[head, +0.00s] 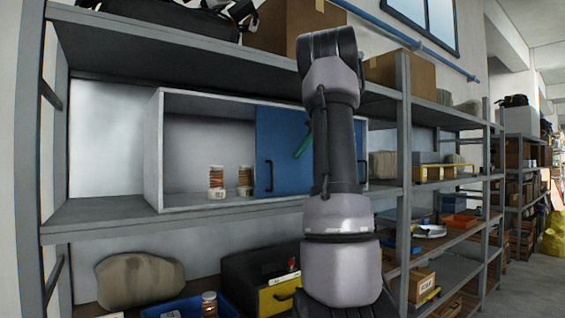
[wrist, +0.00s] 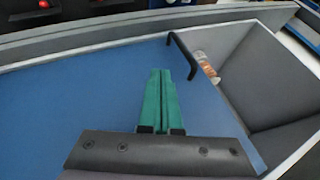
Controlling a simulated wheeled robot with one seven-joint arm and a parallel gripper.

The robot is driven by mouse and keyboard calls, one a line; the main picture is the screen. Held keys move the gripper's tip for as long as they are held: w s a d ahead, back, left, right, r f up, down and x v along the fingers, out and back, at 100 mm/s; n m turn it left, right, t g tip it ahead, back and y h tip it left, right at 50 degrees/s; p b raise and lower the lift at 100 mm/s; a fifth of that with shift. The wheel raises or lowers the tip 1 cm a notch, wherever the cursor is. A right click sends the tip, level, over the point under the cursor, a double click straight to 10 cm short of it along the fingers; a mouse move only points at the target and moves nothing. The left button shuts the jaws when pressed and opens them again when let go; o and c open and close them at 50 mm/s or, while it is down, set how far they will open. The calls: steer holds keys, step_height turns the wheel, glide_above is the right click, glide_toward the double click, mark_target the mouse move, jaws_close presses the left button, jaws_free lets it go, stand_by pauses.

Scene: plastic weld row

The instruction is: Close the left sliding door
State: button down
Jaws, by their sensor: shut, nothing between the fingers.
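The white cabinet (head: 154,150) stands on the middle shelf, with its left half open. A blue sliding door (head: 285,140) covers its right half and has a black handle (head: 269,176) near its left edge. Another dark handle shows at the cabinet's right end, partly behind my arm; I cannot tell how the two doors overlap. My gripper (head: 299,154) has green fingers and is in front of the blue door, right of the left handle. In the wrist view the fingers (wrist: 161,74) are together and empty, beside the black handle (wrist: 183,54); contact is unclear.
Two copper-coloured spools (head: 216,182) stand inside the open left half, near the door's edge. Shelf boards run above and below the cabinet, and a rack post (head: 403,150) stands to its right. A yellow-fronted black box (head: 275,297) is on the lower shelf.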

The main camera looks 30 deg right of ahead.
mark_target(282, 160)
steer(key=a+f, duration=0.1)
steer(key=a, duration=0.1)
steer(key=w+a+f, duration=0.1)
steer(key=a, duration=0.1)
steer(key=w+a+f, duration=0.1)
steer(key=shift+a+f, duration=0.15)
steer(key=shift+a, duration=0.25)
